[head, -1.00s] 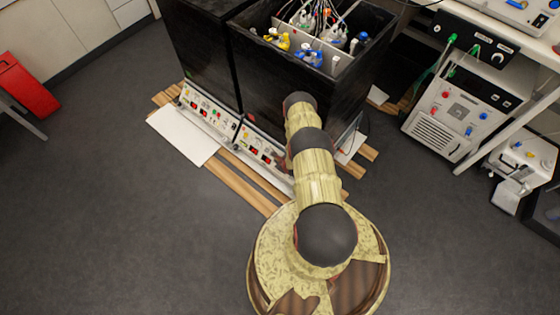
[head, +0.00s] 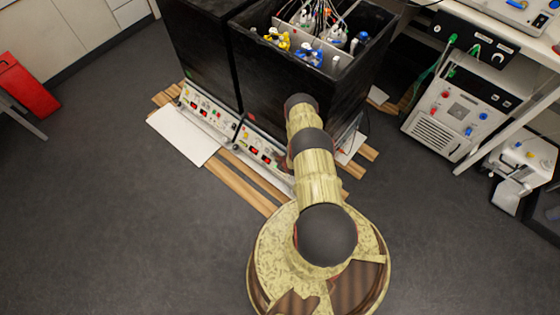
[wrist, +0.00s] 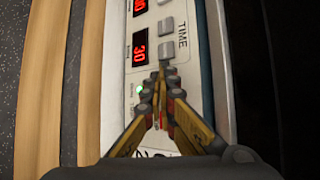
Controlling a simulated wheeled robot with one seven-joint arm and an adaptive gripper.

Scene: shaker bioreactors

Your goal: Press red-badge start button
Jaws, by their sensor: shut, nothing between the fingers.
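In the wrist view my gripper (wrist: 161,75) is shut and empty. Its fingertips lie over the white control panel (wrist: 182,15), beside the TIME label and close to a grey button (wrist: 168,49). I cannot tell whether they touch the panel. A lit green lamp (wrist: 139,89) sits just left of the fingers. A small red part shows between the fingers, mostly hidden. In the head view the right shaker's panel (head: 255,148) runs along its lower front, partly covered by my arm, which also hides my gripper. No red badge is clearly readable.
The right black shaker box (head: 275,85) holds bottles and tubing. A second black shaker (head: 200,55) with its own panel (head: 207,113) stands to the left. Wooden slats (head: 243,180) and a white board (head: 182,136) lie in front. Grey floor at left is open.

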